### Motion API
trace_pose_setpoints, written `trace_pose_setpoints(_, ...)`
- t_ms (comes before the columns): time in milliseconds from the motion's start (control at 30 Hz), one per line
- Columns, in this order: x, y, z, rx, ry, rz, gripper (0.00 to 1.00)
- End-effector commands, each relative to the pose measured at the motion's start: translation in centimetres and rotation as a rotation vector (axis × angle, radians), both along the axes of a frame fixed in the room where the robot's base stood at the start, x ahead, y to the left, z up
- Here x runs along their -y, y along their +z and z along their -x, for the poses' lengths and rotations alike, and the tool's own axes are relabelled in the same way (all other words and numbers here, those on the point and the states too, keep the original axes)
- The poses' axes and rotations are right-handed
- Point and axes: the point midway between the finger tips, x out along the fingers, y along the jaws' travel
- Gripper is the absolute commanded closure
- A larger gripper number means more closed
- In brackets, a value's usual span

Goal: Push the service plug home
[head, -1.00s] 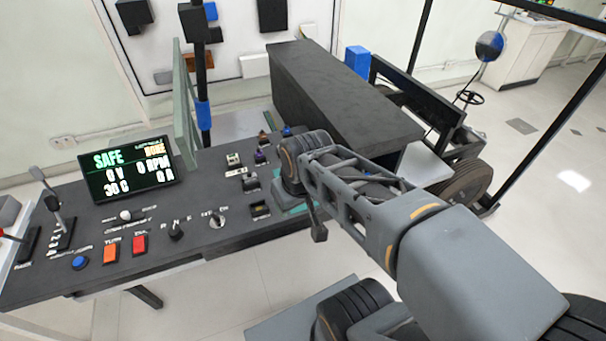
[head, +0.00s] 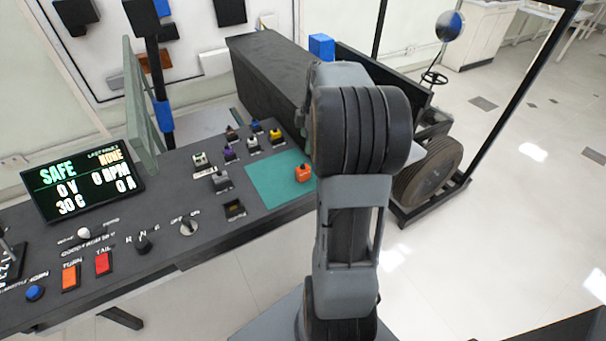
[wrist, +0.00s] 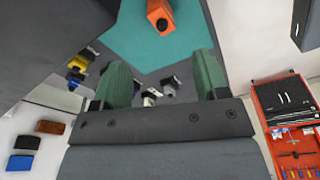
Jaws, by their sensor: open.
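An orange plug-like block (head: 303,173), which I take to be the service plug, stands on the teal mat (head: 268,187) near its right edge. In the wrist view the orange block (wrist: 155,12) is at the top, ahead of my fingers and apart from them. My gripper (wrist: 163,80) is open, its two green fingers spread with nothing held between them. In the head view my gripper is hidden behind my own arm. A dark square socket (head: 235,208) is in the console top, left of the mat; its inside is too small to make out.
Several small coloured connectors (head: 228,152) stand on the console behind the mat. A large dark box (head: 268,80) rises behind them. A screen (head: 83,181) reading SAFE and a green upright panel (head: 140,105) stand at the left. A red tool tray (wrist: 287,105) shows right in the wrist view.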

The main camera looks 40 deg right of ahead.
Motion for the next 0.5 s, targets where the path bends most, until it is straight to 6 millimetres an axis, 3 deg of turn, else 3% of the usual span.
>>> trace_pose_setpoints(200, -0.6, -3.5, -0.3, -0.001, -0.001, -0.002, 0.33)
trace_pose_setpoints(500, -0.9, -5.3, -0.4, -0.001, -0.001, -0.001, 0.33)
